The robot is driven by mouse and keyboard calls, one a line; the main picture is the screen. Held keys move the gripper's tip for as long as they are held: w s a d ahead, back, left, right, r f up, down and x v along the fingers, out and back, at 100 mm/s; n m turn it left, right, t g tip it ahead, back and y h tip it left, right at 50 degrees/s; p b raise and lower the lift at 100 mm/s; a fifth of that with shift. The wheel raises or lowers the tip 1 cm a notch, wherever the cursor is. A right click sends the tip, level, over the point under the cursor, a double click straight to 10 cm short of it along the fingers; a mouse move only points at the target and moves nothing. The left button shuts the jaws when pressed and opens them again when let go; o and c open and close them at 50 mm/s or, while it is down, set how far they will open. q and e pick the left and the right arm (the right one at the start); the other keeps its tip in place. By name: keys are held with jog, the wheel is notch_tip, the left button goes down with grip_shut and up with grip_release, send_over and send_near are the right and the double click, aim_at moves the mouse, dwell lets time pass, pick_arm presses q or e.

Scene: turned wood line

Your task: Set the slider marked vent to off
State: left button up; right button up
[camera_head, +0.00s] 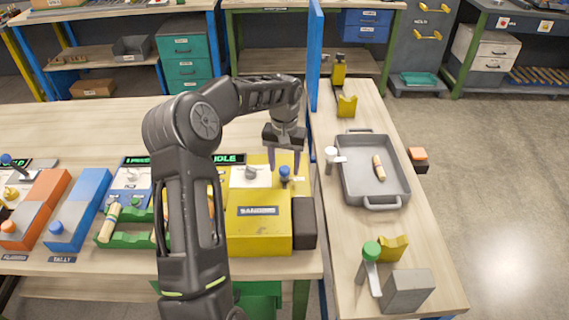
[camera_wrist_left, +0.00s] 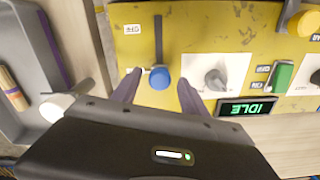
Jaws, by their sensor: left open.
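The yellow machine (camera_head: 258,225) stands at the right end of the long bench. On it is a slider with a blue knob (camera_head: 284,172), also in the left wrist view (camera_wrist_left: 160,78). Its slot runs up the wrist picture from the knob to near a small label (camera_wrist_left: 132,29) that looks like OFF, upside down. The knob sits at the slot's lower end in that view, away from this label. No vent marking is readable. My left gripper (camera_head: 285,165) is open above the slider, its fingers (camera_wrist_left: 158,92) on either side of the knob, apparently not gripping it. My right gripper is not visible.
A white panel with a grey rotary knob (camera_wrist_left: 215,79), a green button (camera_wrist_left: 283,75) and an IDLE display (camera_wrist_left: 247,109) are beside the slider. A blue upright divider (camera_head: 315,60) and a side bench with a grey tray (camera_head: 398,188) are at the right.

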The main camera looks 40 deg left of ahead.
pick_arm(q)
grip_shut()
dwell(0.4)
dwell(0.9)
